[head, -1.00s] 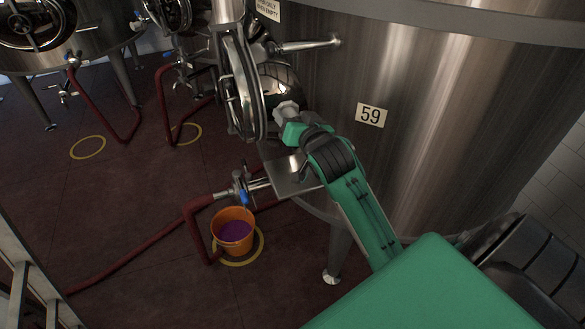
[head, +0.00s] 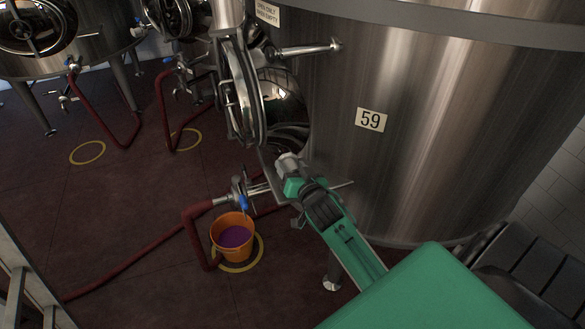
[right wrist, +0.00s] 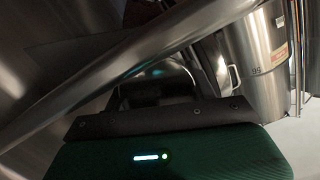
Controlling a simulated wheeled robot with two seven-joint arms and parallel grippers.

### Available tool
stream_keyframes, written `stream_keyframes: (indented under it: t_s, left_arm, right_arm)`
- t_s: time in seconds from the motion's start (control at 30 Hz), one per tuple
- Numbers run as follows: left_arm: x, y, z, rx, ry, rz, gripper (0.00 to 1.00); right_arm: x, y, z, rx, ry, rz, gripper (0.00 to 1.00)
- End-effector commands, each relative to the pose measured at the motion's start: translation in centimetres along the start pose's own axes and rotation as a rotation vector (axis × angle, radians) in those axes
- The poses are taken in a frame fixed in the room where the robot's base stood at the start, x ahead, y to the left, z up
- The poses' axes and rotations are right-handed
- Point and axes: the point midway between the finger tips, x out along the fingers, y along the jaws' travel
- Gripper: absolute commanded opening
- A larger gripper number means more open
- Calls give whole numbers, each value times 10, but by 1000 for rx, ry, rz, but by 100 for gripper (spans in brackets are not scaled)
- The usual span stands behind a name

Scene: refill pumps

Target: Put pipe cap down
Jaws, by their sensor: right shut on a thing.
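My right arm reaches in from the lower right in the head view. Its right gripper (head: 289,168) is at the far end, in front of the tank's lower wall, just below the open round hatch. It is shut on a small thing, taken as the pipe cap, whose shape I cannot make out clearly. In the right wrist view the dark gripper body (right wrist: 155,122) shows, but the held thing is not clear. My left gripper is not in view.
The steel tank (head: 430,110) bears a 59 plate. Its open hatch door (head: 238,90) stands left of my gripper. An outlet valve with a blue handle (head: 243,203) and red hose (head: 192,225) sit above an orange bucket (head: 220,243) of purple liquid.

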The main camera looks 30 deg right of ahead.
Motion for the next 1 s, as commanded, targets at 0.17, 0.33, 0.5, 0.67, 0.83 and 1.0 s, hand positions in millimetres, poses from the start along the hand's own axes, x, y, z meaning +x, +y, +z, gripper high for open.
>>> stream_keyframes:
  t_s: [0.17, 0.33, 0.5, 0.67, 0.83, 1.0]
  left_arm:
    - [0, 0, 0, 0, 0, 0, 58]
    - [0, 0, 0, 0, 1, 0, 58]
    - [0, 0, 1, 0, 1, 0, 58]
    - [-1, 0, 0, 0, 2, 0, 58]
    - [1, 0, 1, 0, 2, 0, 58]
    - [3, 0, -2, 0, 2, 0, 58]
  right_arm:
    - [0, 0, -1, 0, 1, -1, 18]
    - [0, 0, 1, 0, 0, 0, 78]
    - [0, 0, 1, 0, 0, 0, 82]
    - [0, 0, -1, 0, 0, 0, 82]
    - [-14, 0, 1, 2, -2, 0, 82]
    - [-45, 0, 1, 2, -2, 0, 82]
